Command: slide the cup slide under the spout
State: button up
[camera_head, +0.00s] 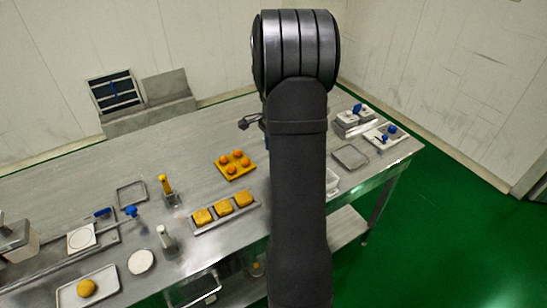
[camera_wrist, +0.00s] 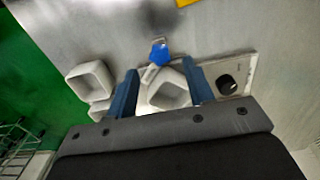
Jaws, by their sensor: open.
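In the wrist view my gripper (camera_wrist: 159,66) is open, with one blue-grey finger on each side of a white square cup (camera_wrist: 170,92). A blue knob or handle (camera_wrist: 160,53) sits just beyond the cup, between the fingertips. It looks like part of the cup slide, but I cannot tell whether the fingers touch anything. No spout can be made out in the wrist view. In the head view my arm covers the gripper and most of this spot; only a pale edge of a white container (camera_head: 332,181) shows right of the arm.
Beside the cup is a light panel with a black dial (camera_wrist: 228,86). Another white square cup (camera_wrist: 90,84) stands to the left, near the table edge. The head view shows a yellow tray of orange balls (camera_head: 235,171), a tray of yellow blocks (camera_head: 224,214) and an empty tray (camera_head: 351,156).

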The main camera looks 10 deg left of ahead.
jog(key=shift+f, duration=2.1)
